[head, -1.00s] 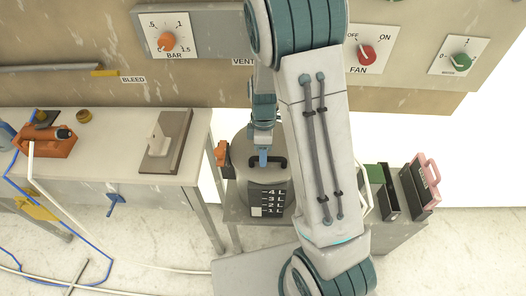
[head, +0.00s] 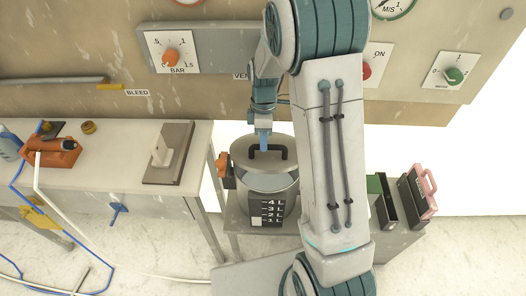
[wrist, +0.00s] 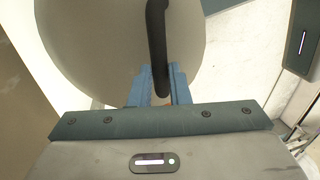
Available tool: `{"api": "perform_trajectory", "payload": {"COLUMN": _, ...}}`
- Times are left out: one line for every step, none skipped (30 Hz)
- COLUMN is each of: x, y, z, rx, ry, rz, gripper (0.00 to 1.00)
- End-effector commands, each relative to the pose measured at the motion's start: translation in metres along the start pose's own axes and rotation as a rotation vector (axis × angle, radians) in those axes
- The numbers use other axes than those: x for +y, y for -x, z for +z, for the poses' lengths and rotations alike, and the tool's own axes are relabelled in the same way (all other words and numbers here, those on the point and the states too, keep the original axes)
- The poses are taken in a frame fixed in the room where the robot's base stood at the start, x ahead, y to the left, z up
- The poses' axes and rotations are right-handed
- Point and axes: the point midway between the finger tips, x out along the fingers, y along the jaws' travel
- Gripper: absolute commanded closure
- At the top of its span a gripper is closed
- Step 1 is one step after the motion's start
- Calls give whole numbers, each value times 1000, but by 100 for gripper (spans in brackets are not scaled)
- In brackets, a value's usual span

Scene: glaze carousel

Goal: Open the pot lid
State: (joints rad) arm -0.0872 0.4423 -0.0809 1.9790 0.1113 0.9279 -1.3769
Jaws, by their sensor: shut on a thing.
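The pot (head: 282,205) is a grey cylinder with a black level scale marked in litres, standing on a low stand. Its grey lid (head: 244,161) is raised above the rim, with a gap that shows the pot's pale inside. My gripper (head: 265,145) is shut on the lid's black handle (head: 278,150) at its left part. In the wrist view the blue fingers (wrist: 158,88) close on one end of the dark handle (wrist: 157,40), and the round lid (wrist: 100,45) fills much of the picture. Part of the pot's right side is close to my arm.
A table (head: 110,160) with an orange device (head: 52,150) and a switch plate (head: 168,153) stands to the left. An orange part (head: 223,165) sits beside the pot. Dark bins (head: 383,205) and a pink-handled box (head: 418,190) stand right. The panel wall is behind.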

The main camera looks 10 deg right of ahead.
Motion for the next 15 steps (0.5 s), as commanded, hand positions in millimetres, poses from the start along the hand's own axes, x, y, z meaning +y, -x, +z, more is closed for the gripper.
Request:
{"api": "perform_trajectory", "payload": {"x": 10, "y": 5, "z": 1, "rx": 4, "ry": -3, "rz": 27, "gripper": 100}}
{"api": "perform_trajectory", "payload": {"x": 10, "y": 5, "z": 1, "rx": 3, "ry": -3, "rz": 26, "gripper": 100}}
{"api": "perform_trajectory", "payload": {"x": 10, "y": 5, "z": 1, "rx": 3, "ry": -3, "rz": 26, "gripper": 100}}
{"api": "perform_trajectory", "payload": {"x": 10, "y": 5, "z": 1, "rx": 3, "ry": -3, "rz": 26, "gripper": 100}}
{"api": "perform_trajectory", "payload": {"x": 10, "y": 4, "z": 1, "rx": 2, "ry": -3, "rz": 26, "gripper": 100}}
{"api": "perform_trajectory", "payload": {"x": 10, "y": 4, "z": 2, "rx": 2, "ry": -3, "rz": 26, "gripper": 100}}
{"api": "perform_trajectory", "payload": {"x": 10, "y": 4, "z": 2, "rx": 2, "ry": -3, "rz": 26, "gripper": 100}}
{"api": "perform_trajectory", "payload": {"x": 11, "y": 4, "z": 2, "rx": 2, "ry": -3, "rz": 26, "gripper": 100}}
{"api": "perform_trajectory", "payload": {"x": 11, "y": 4, "z": 2, "rx": 1, "ry": -3, "rz": 25, "gripper": 100}}
{"api": "perform_trajectory", "payload": {"x": 11, "y": 4, "z": 2, "rx": 1, "ry": -3, "rz": 25, "gripper": 100}}
{"api": "perform_trajectory", "payload": {"x": 11, "y": 4, "z": 2, "rx": 1, "ry": -3, "rz": 25, "gripper": 76}}
{"api": "perform_trajectory", "payload": {"x": 10, "y": 4, "z": 2, "rx": 1, "ry": -3, "rz": 24, "gripper": 64}}
{"api": "perform_trajectory", "payload": {"x": 10, "y": 4, "z": 2, "rx": 1, "ry": -3, "rz": 24, "gripper": 62}}
{"api": "perform_trajectory", "payload": {"x": 10, "y": 3, "z": 2, "rx": 1, "ry": -2, "rz": 23, "gripper": 62}}
{"api": "perform_trajectory", "payload": {"x": 10, "y": 3, "z": 1, "rx": 1, "ry": -1, "rz": 22, "gripper": 62}}
